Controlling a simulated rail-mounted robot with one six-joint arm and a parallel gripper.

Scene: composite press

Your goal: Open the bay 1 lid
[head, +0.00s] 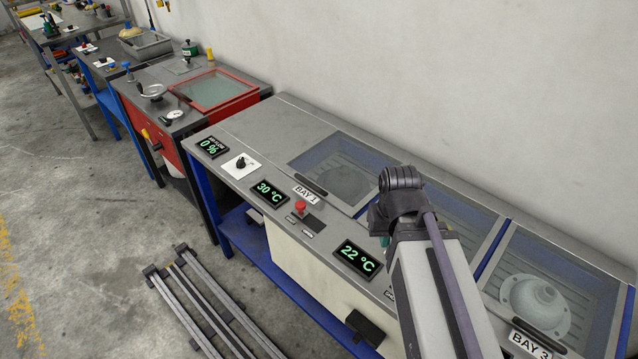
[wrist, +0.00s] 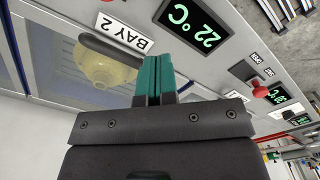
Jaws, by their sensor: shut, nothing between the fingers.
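The bay 1 lid (head: 318,157) is a grey-framed clear panel on the press bench, behind the BAY 1 label (head: 308,193). It lies flat and looks closed, with a round shape dimly seen beneath it. Its right part is hidden by my arm in the head view. My gripper (wrist: 153,76) shows two teal fingers pressed together and empty in the wrist view. They are over the bench front near the BAY 2 label (wrist: 124,37) and a dark lid handle (wrist: 106,46), apart from the bay 1 lid. In the head view the gripper is mostly hidden behind my wrist.
The BAY 3 lid (head: 548,290) covers a pale domed part at right. A red-framed station (head: 215,90) stands at left. Long rails (head: 200,305) lie on the floor.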

